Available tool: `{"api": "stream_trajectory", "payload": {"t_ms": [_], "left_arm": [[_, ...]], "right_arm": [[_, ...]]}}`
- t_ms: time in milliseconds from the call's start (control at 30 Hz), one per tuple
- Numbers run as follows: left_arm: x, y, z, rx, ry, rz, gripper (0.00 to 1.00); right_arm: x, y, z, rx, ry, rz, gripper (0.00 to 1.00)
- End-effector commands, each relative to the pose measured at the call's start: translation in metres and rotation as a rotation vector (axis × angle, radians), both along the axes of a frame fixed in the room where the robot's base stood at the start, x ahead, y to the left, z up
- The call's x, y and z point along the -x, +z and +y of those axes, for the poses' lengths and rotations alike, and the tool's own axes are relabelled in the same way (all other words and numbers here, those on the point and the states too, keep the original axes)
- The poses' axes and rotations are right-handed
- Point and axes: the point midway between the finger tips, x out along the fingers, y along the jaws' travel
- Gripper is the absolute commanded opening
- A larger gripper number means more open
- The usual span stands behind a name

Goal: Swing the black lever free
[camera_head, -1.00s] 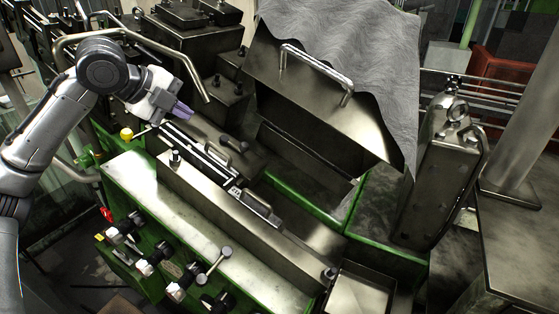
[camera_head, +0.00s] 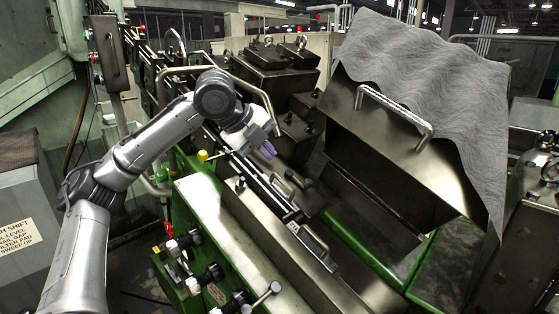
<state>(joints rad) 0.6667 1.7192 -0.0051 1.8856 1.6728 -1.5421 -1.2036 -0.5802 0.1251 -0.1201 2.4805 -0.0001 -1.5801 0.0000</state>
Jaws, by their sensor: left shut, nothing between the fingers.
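My left gripper (camera_head: 267,150) is shut and empty, its purple fingertips just above the far end of the long slide on the green machine. A short dark lever with a black knob (camera_head: 305,184) lies beside the slide, to the lower right of the fingertips and apart from them. It looks like the black lever, but I cannot be sure. A lever with a yellow knob (camera_head: 203,156) stands to the left of the gripper. My right gripper is not in view.
A raised metal cover with a bar handle (camera_head: 392,108) stands open to the right. A bent pipe (camera_head: 250,85) arches just behind my left gripper. Several valve knobs (camera_head: 184,242) line the machine's green front. A grey cabinet (camera_head: 30,215) stands at the left.

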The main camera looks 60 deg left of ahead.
Motion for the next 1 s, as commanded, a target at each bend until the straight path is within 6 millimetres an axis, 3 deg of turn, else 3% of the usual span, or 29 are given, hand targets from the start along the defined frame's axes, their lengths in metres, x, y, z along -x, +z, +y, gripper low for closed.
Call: {"api": "stream_trajectory", "payload": {"t_ms": [467,633,1000], "left_arm": [[-0.055,-0.071,0.003,0.003,-0.002,0.004,0.0],[-0.072,-0.077,0.004,0.003,-0.002,0.002,0.0],[-0.087,-0.09,0.005,0.002,-0.001,0.0,0.0]], "right_arm": [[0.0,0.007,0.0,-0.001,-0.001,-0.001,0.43],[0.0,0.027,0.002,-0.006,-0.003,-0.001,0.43],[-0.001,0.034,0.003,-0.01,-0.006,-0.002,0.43]]}}
